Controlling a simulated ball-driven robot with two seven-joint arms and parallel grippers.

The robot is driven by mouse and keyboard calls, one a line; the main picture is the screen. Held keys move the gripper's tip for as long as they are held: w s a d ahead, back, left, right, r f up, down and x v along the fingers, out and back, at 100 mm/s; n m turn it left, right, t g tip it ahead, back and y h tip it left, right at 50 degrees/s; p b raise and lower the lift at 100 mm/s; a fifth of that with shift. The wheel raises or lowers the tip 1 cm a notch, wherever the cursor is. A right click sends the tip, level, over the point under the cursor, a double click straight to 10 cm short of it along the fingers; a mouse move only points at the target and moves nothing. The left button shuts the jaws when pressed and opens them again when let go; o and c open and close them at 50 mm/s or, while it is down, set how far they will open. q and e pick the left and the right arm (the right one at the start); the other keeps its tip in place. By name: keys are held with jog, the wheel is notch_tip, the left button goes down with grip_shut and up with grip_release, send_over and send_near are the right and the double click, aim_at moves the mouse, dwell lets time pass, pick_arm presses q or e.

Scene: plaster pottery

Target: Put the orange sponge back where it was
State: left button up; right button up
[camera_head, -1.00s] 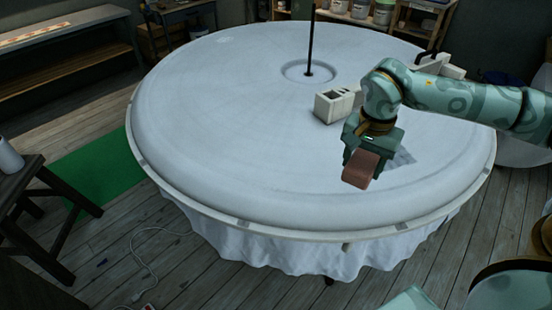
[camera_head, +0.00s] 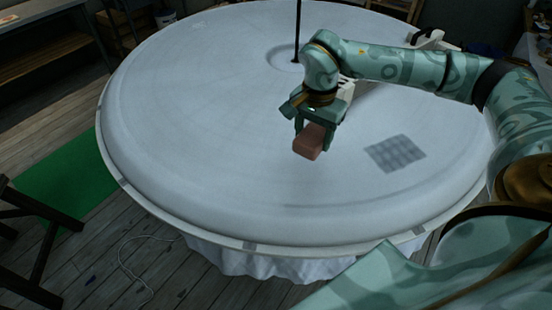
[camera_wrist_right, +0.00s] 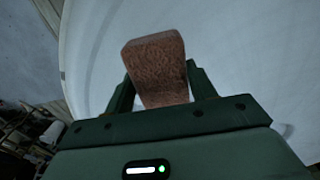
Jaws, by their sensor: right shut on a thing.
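The orange sponge (camera_head: 309,142), a brownish-orange block, is held in my right gripper (camera_head: 312,128) above the large round white table (camera_head: 220,150). It also shows in the right wrist view (camera_wrist_right: 157,68), clasped between the two green fingers (camera_wrist_right: 160,92). The gripper points down and toward the front, and the sponge hangs tilted from it. A grey checked patch (camera_head: 395,153) lies bare on the table to the right of the sponge. I cannot tell the exact height of the sponge over the table. My left gripper is not in view.
A thin black pole (camera_head: 297,30) rises from the table's centre. A white block-like object (camera_head: 346,88) stands behind my right wrist, partly hidden. The table's left and front surface is clear. A green mat (camera_head: 65,175) and a dark stool (camera_head: 40,225) are at the left.

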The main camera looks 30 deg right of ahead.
aim_at(299, 133)
jog(key=shift+w+a+f, duration=0.4)
jog(key=shift+w+a, duration=0.15)
jog(key=shift+a, duration=0.1)
jog(key=shift+w+a+f, duration=0.35)
jog(key=shift+w+a, duration=0.2)
jog(key=shift+a, duration=0.05)
jog(key=w+a+f, duration=0.2)
jog(key=f, duration=0.1)
jog(key=w+a+f+b, duration=0.1)
jog(key=f, duration=0.1)
jog(key=shift+f, duration=0.15)
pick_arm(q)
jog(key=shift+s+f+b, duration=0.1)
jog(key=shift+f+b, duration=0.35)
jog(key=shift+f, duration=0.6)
pick_arm(e)
jog(key=shift+w+a+f, duration=0.1)
jog(key=shift+w+f, duration=0.05)
jog(key=shift+f, duration=0.8)
jog(key=shift+w+a+f, duration=0.1)
jog(key=shift+f, duration=0.8)
jog(key=o, duration=0.9)
jog(key=shift+f, duration=0.1)
pick_arm(q)
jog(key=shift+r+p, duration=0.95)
jog(key=shift+p, duration=0.05)
pick_arm(e)
notch_tip(299, 133, up, 12)
jog(key=shift+r, duration=0.15)
